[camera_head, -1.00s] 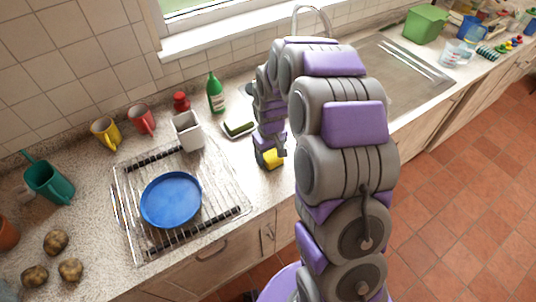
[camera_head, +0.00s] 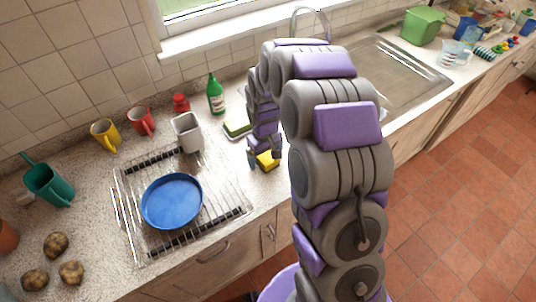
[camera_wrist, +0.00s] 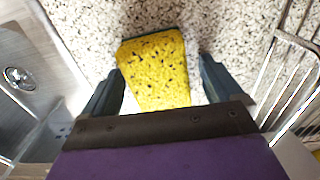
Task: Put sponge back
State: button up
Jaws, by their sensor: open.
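A yellow sponge with dark specks (camera_wrist: 155,70) lies between the two spread fingers of my gripper (camera_wrist: 162,78) in the wrist view, with gaps at its sides. In the head view the yellow sponge (camera_head: 267,162) shows at the fingers of my gripper (camera_head: 262,160), over the counter right of the dish rack. Whether it rests on the counter is hard to tell.
A green bottle (camera_head: 215,95) stands behind. The metal sink (camera_head: 405,75) is to the right. Free counter lies between rack and gripper.

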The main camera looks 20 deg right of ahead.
aim_at(268, 154)
jog(key=r, duration=0.1)
jog(key=a+r, duration=0.1)
jog(key=r+p, duration=0.1)
jog(key=shift+a+r, duration=0.1)
jog(key=shift+a, duration=0.15)
jog(key=s+r+p, duration=0.2)
jog(key=s+r, duration=0.3)
jog(key=r, duration=0.7)
jog(key=s+r+m+g, duration=0.1)
jog(key=s+r, duration=0.2)
jog(key=s, duration=1.1)
jog(key=s+r+m, duration=0.2)
jog(key=s+r, duration=0.1)
jog(key=s, duration=1.2)
jog(key=shift+d+m+g, duration=0.3)
jog(key=shift+d+g, duration=0.1)
jog(key=shift+d, duration=0.35)
jog(key=shift+a, duration=0.15)
jog(key=shift+c, duration=0.2)
